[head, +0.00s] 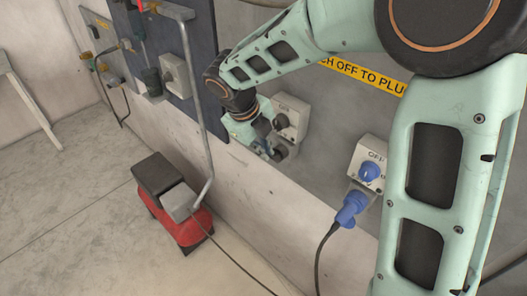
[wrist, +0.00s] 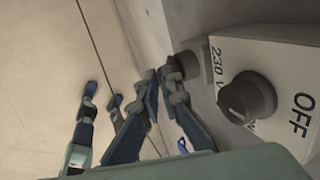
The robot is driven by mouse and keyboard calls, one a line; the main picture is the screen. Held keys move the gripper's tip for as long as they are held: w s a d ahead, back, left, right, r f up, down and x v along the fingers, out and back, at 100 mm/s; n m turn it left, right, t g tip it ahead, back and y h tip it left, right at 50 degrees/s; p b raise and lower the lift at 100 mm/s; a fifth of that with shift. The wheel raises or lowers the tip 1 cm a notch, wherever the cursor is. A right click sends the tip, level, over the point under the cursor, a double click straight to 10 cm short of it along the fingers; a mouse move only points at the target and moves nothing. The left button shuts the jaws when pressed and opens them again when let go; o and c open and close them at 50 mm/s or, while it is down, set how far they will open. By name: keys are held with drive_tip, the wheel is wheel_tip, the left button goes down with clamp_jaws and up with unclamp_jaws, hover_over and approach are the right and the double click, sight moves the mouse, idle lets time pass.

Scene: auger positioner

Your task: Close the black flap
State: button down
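The grey-white switch box (head: 290,112) on the wall has a dark rotary knob (wrist: 248,98) beside the word OFF. Its dark grey socket part (wrist: 188,63) juts out by the 230 V marking in the wrist view. I take the black flap to be part of this socket; its exact outline and angle are unclear. My gripper (head: 264,146) is low at the left of the box, next to the socket. In the wrist view the fingers (wrist: 161,80) converge with their tips nearly together, close to the socket. I see nothing held, and cannot tell whether they touch it.
A second box (head: 367,158) with a blue knob and a blue plug (head: 352,207) is to the right. A bent grey pipe (head: 196,95) runs down the wall at the left. A red and black machine (head: 178,215) stands on the floor. The floor at the left is largely free.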

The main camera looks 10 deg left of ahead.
drive_tip(key=shift+w+d+g, duration=0.1)
drive_tip(key=shift+d+g, duration=0.1)
drive_tip(key=shift+g, duration=0.1)
idle(0.4)
drive_tip(key=c, duration=2.4)
unclamp_jaws()
drive_tip(key=shift+r, duration=0.1)
drive_tip(key=v, duration=1.1)
drive_tip(key=shift+r, duration=0.4)
